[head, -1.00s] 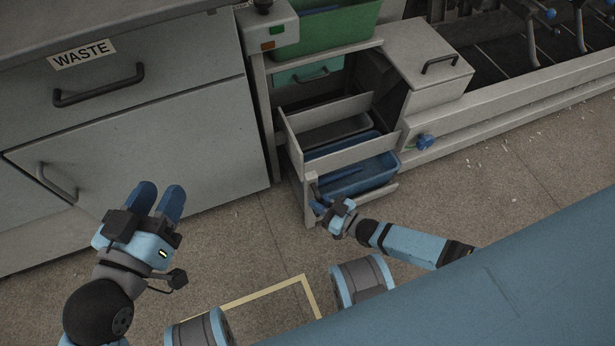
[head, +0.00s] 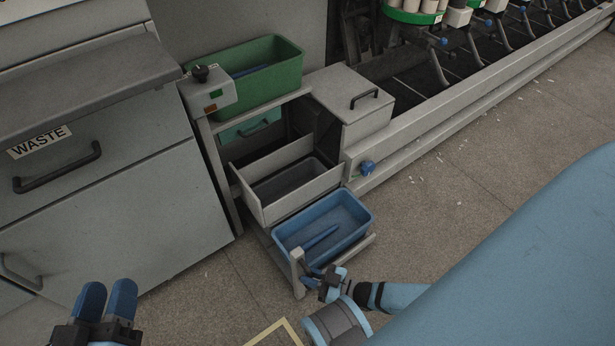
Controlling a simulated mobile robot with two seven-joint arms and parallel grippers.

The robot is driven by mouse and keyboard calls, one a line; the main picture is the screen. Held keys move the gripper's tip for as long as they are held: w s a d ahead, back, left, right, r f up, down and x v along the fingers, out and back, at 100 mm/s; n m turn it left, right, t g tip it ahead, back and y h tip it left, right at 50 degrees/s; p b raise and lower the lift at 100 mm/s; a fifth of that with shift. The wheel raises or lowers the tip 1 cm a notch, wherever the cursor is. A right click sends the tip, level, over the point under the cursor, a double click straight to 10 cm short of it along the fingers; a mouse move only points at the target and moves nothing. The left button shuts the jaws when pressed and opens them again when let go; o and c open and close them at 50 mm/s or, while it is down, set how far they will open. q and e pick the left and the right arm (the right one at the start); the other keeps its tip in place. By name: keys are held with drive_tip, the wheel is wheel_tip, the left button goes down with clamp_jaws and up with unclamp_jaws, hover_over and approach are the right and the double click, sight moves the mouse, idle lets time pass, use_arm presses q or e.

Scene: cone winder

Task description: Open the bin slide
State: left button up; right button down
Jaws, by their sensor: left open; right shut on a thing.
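The bin slide (head: 362,247) is the low grey pull-out at the bottom of the grey frame and stands well out towards me. A blue bin (head: 366,222) rides on it, with its top open to view and a long blue piece inside. My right gripper (head: 311,273) is shut at the slide's front, on its handle (head: 302,259), which the fingers largely hide. My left gripper (head: 107,300) is open and empty at the lower left, over the floor in front of the waste cabinet, away from the slide.
Above the slide, a grey drawer (head: 300,193) stands partly out. A green bin (head: 262,94) sits on top beside a small control box (head: 212,92). The waste cabinet (head: 120,210) closes off the left. Floor (head: 440,215) to the right is clear.

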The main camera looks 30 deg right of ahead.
drive_tip(key=shift+s+f, duration=0.1)
drive_tip(key=shift+s, duration=0.2)
drive_tip(key=c, duration=1.3)
unclamp_jaws()
use_arm(q)
drive_tip(key=shift+s, duration=0.1)
use_arm(e)
drive_tip(key=shift+o, duration=1)
use_arm(q)
drive_tip(key=shift+t, duration=0.9)
drive_tip(key=r+p, duration=0.1)
drive_tip(key=r, duration=0.1)
drive_tip(key=r+p, duration=0.2)
drive_tip(key=shift+s+a, duration=0.1)
drive_tip(key=shift+a, duration=0.1)
use_arm(e)
drive_tip(key=v, duration=1.4)
use_arm(q)
drive_tip(key=shift+r, duration=0.1)
